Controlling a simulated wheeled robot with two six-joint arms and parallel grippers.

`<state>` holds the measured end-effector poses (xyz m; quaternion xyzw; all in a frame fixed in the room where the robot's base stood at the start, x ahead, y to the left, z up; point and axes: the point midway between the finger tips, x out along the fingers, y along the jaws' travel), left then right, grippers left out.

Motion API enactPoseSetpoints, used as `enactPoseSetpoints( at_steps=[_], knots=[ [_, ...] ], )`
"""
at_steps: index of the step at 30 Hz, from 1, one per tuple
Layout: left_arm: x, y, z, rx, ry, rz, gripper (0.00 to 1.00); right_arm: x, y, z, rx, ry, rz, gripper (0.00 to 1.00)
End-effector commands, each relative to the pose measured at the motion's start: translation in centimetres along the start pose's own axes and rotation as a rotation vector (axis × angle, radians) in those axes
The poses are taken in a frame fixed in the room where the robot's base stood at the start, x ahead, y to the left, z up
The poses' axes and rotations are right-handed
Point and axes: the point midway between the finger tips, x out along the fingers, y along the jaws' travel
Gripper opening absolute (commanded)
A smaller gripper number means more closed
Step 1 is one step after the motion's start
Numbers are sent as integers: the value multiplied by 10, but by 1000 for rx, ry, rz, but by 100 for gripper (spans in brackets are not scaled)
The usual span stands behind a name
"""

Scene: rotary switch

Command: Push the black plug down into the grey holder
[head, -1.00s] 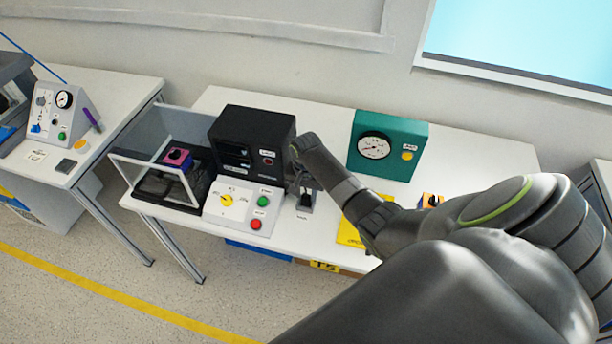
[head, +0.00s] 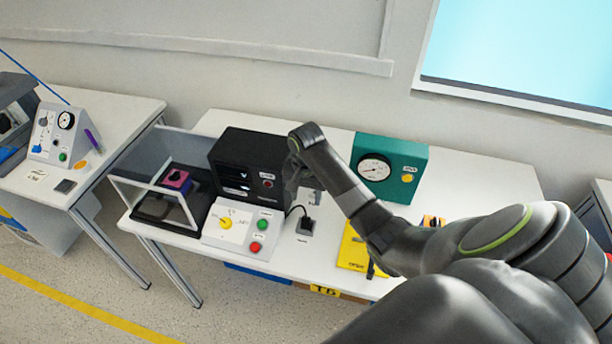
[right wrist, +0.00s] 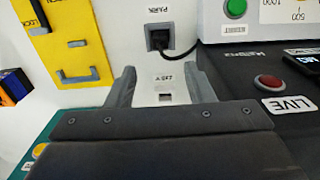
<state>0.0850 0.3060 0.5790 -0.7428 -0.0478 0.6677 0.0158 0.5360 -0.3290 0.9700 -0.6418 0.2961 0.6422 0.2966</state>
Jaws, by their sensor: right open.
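The black plug (head: 307,224) stands in the grey holder (head: 303,238) on the white table, right of the push-button panel. In the right wrist view the plug (right wrist: 158,38) sits at the holder marked PARK, its black cable running off to the right. I cannot tell how deep it sits. My right gripper (head: 302,196) is open and empty above and behind the plug, apart from it. Its two fingers (right wrist: 158,78) show spread in the right wrist view, with the plug beyond their tips. My left gripper is not in view.
A black instrument box (head: 245,162) stands close left of my right gripper. A panel (head: 238,228) with a yellow knob and green and red buttons lies in front. A teal gauge box (head: 405,165) and a yellow board (head: 353,250) are to the right. A clear-sided guard (head: 160,190) is at left.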

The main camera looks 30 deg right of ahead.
Motion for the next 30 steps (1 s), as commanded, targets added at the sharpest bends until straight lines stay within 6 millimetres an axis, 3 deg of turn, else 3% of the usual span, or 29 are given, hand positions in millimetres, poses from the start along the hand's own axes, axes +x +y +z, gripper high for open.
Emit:
enactPoseSetpoints(
  at_steps=[6,9,16,30],
  knots=[
    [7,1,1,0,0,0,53,-54,0,-2,-1,7,-3,48],
    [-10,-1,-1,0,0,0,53,-68,0,0,0,1,0,48],
    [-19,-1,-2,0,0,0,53,-78,0,0,0,1,0,48],
    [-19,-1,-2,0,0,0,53,-77,0,0,0,1,0,48]
  ],
)
